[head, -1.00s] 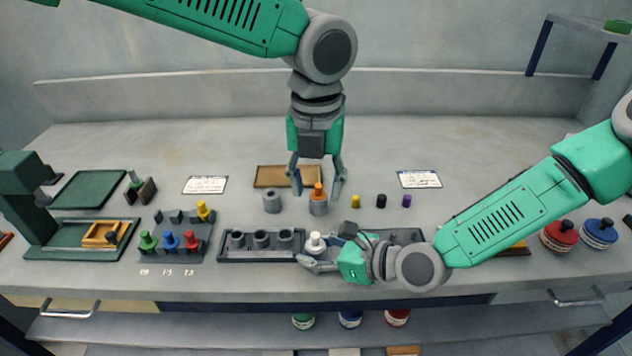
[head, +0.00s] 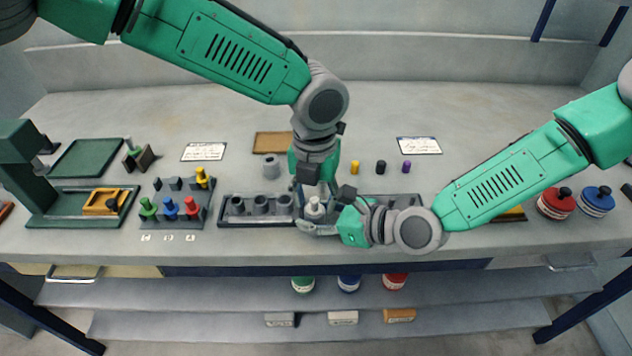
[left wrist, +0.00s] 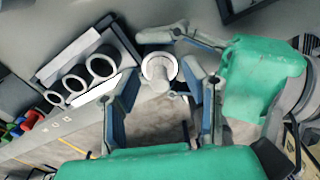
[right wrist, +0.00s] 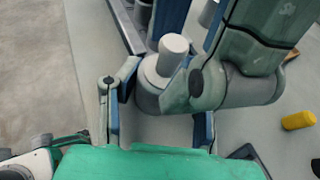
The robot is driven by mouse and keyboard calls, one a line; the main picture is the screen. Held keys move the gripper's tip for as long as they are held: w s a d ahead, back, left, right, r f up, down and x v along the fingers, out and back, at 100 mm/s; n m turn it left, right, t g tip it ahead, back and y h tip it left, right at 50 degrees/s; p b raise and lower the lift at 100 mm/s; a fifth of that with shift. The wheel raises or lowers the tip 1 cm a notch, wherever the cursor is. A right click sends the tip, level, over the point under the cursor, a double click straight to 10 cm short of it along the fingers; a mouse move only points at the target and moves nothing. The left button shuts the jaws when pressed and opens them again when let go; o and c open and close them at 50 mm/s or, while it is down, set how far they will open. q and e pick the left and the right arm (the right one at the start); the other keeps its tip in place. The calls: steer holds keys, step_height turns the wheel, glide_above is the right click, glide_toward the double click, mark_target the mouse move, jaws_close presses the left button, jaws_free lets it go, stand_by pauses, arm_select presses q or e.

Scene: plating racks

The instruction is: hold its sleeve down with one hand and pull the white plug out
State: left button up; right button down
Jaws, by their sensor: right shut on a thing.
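The white plug (head: 314,207) stands upright in its grey sleeve (right wrist: 147,98) at the right end of the dark rack. My right gripper (head: 318,226) is shut on the sleeve, low down, with its fingers on either side. My left gripper (left wrist: 161,80) points down from above, its fingers apart on either side of the plug. A gap shows between plug and fingers in the left wrist view. The plug's white top also shows in the right wrist view (right wrist: 173,48), beside the left gripper, which hides part of the sleeve.
The dark rack (head: 229,220) has several empty grey sockets left of the plug. A rack with coloured plugs (head: 180,222) is at left.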

arm_select(q)
steer(key=shift+f, duration=0.25)
jaws_close()
arm_select(e)
steer(key=c, duration=2.2)
jaws_free()
arm_select(q)
steer(key=c, duration=0.8)
jaws_free()
arm_select(e)
jaws_close()
arm_select(q)
jaws_close()
steer(key=shift+r+n, duration=0.2)
steer(key=shift+n, duration=0.65)
steer(key=shift+r+n, duration=0.2)
steer(key=shift+n, duration=0.65)
steer(key=shift+r, duration=0.1)
